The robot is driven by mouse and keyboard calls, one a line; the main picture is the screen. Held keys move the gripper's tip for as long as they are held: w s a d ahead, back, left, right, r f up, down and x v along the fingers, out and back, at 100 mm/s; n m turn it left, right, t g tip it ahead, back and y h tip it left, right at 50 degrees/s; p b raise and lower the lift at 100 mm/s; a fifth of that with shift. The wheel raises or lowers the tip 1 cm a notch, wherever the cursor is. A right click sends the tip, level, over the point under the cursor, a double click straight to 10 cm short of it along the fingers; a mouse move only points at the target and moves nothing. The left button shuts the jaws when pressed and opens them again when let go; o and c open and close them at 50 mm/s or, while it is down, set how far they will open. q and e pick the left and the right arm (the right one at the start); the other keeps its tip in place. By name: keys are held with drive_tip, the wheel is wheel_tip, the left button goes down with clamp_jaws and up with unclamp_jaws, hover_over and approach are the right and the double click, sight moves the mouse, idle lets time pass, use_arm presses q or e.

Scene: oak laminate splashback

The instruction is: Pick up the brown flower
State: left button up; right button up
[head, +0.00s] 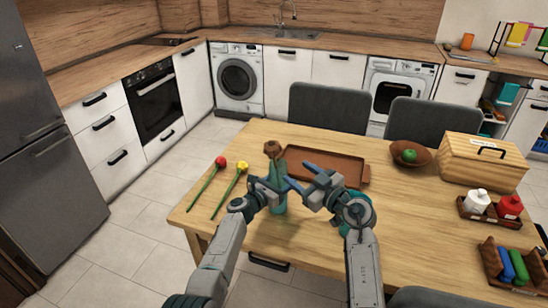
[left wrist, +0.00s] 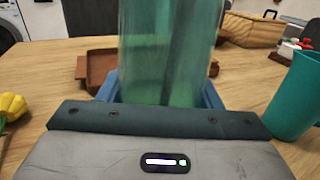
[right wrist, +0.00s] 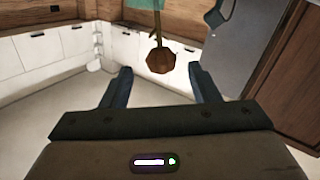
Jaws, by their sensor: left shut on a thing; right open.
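The brown flower (head: 272,149) stands upright in a tall teal see-through vase (head: 279,205), its head above the rim. My left gripper (head: 272,187) is shut on the vase; the vase (left wrist: 170,50) fills the middle of the left wrist view between the fingers. My right gripper (head: 302,177) is open and empty, just right of the vase. In the right wrist view the flower (right wrist: 160,60) appears head down between and beyond the open fingers, apart from them. A red flower (head: 220,161) and a yellow flower (head: 242,167) lie on the table to the left.
A brown tray (head: 335,165) lies behind the grippers on the wooden table (head: 420,240). A bowl (head: 422,157) with a green fruit and a wooden box (head: 480,165) stand to the right. A teal cup (left wrist: 295,95) stands right of the vase in the left wrist view.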

sight(274, 155)
drive_tip(key=x, duration=1.1)
drive_tip(key=shift+w+a+r, duration=0.1)
drive_tip(key=shift+w+a, duration=0.15)
drive_tip(key=shift+w, duration=0.1)
clamp_jaws()
